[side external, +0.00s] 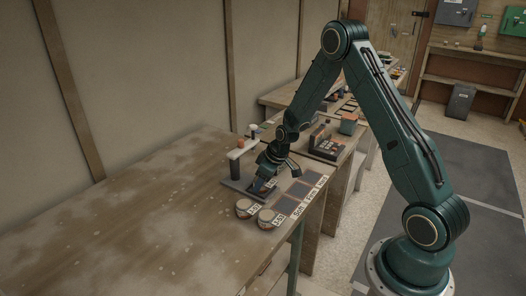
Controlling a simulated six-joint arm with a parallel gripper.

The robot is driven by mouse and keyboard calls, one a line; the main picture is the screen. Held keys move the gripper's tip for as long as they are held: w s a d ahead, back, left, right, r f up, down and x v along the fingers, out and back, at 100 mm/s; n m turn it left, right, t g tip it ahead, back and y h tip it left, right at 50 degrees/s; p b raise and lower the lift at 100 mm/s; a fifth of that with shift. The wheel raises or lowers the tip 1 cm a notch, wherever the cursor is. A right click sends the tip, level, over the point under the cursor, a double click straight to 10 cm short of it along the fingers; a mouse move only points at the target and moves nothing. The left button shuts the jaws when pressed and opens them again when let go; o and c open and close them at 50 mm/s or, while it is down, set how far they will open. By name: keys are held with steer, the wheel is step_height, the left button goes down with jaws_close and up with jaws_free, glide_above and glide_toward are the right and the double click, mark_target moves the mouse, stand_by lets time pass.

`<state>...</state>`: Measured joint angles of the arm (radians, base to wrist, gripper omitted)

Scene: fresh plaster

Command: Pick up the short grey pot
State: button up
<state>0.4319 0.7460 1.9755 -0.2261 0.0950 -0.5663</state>
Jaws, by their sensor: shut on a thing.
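My gripper (266,184) is low over the far part of the workbench, pointing down at a dark board. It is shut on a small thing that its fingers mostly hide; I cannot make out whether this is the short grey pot. Two short round pots with pale tops stand nearer the camera, a left one (244,208) and a right one (267,218). Both are apart from my gripper, and each has a white label beside it.
A dark post with a pale top (237,153) stands close left of my gripper, with a small orange thing (241,143) on it. Dark labelled squares (290,205) lie to the right. A dark boxy device (325,145) stands behind. The near workbench (150,220) is clear.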

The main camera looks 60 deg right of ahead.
steer(key=shift+r, duration=0.15)
step_height(320, 180, up, 20)
stand_by(0.9)
stand_by(0.5)
steer(key=s+f, duration=0.1)
steer(key=s, duration=0.9)
steer(key=shift+s+a, duration=0.15)
steer(key=shift+a, duration=0.3)
steer(key=shift+f, duration=0.2)
step_height(320, 180, down, 16)
steer(key=shift+f, duration=0.1)
steer(key=shift+f, duration=1.8)
